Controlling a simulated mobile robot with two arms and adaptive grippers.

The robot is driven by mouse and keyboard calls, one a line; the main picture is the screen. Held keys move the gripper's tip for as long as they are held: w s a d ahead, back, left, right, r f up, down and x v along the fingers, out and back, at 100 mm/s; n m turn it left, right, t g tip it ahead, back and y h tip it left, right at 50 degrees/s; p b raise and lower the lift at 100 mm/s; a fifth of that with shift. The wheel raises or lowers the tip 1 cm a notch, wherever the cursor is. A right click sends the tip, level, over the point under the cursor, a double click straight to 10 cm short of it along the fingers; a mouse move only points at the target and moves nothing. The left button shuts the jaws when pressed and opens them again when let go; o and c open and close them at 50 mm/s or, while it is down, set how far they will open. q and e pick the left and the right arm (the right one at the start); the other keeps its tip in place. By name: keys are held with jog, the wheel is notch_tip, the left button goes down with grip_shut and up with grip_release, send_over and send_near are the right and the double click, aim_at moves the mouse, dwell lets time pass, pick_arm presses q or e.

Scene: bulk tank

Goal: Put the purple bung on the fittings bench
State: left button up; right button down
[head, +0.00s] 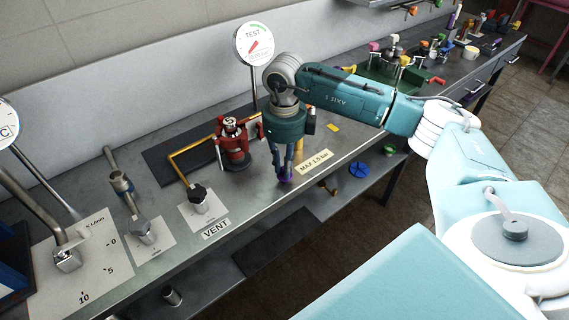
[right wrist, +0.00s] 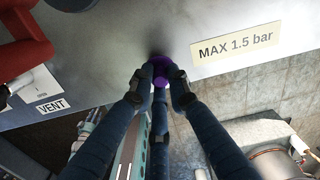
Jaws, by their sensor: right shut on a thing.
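The purple bung (head: 285,180) is between the fingertips of my right gripper (head: 284,172), at the front edge of the grey bench. It also shows in the right wrist view (right wrist: 160,69), gripped between the dark blue fingers (right wrist: 160,78). My right gripper is shut on it and points down. I cannot tell whether the bung touches the bench top. The bench (head: 262,205) carries a "VENT" label (head: 216,228) and a "MAX 1.5 bar" label (head: 314,162). My left gripper is not in view. I cannot tell which surface is the fittings bench.
A red clamp-like device (head: 233,145) and a "TEST" gauge (head: 254,43) stand close to the gripper. Black-knobbed valve (head: 199,198) and pipework are at left. A green tray (head: 385,78) with several coloured fittings is at the back right. A blue handwheel (head: 359,170) is below the front edge.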

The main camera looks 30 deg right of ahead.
jog(key=shift+f, duration=0.15)
jog(key=c, duration=1.7)
grip_release()
jog(key=shift+o, duration=0.2)
jog(key=shift+r, duration=0.35)
jog(key=shift+w+r, duration=0.1)
jog(key=shift+r, duration=0.2)
notch_tip(320, 180, up, 11)
jog(key=b, duration=0.2)
jog(key=shift+a, duration=0.1)
